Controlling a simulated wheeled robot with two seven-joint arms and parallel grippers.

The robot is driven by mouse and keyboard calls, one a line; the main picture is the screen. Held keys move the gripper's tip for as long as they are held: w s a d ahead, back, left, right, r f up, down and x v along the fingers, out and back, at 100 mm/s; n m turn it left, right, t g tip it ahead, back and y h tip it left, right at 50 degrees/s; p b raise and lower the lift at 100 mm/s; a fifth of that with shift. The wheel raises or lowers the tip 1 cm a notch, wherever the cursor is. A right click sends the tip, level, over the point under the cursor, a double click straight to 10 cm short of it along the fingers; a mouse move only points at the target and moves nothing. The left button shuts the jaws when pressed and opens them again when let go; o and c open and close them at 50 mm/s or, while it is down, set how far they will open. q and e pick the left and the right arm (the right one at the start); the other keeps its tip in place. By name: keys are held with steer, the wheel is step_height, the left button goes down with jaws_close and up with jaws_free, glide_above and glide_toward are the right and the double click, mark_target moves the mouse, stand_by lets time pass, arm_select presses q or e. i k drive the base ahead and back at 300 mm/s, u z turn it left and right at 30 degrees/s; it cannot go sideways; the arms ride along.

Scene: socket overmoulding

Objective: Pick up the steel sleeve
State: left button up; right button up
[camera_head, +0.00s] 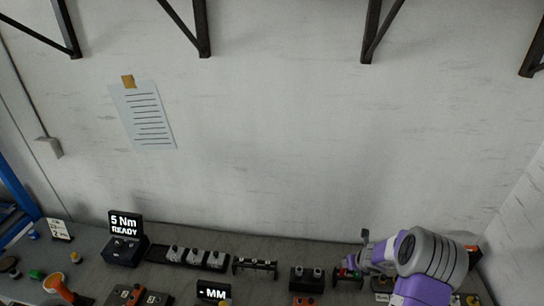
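Several small silver cylindrical pieces (193,256) stand in a long black rack (160,255) at the back of the bench. Small pale pieces also stand on a black block (307,284) to the right. I cannot tell which piece is the steel sleeve. My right gripper (359,262) is low at the right, over small dark fixtures with red and green marks. Its fingers are small and partly hidden by my purple and grey arm, so its opening and any held thing are unclear. My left gripper is not in view.
A black box with a "5 Nm READY" display (126,223) stands left of the rack. A small "MM" display (213,291) and an orange-handled item (60,288) are near the bottom edge. The wall (270,140) rises behind the bench, with black brackets above.

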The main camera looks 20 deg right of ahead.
mark_target(317, 271)
steer(key=k, duration=1)
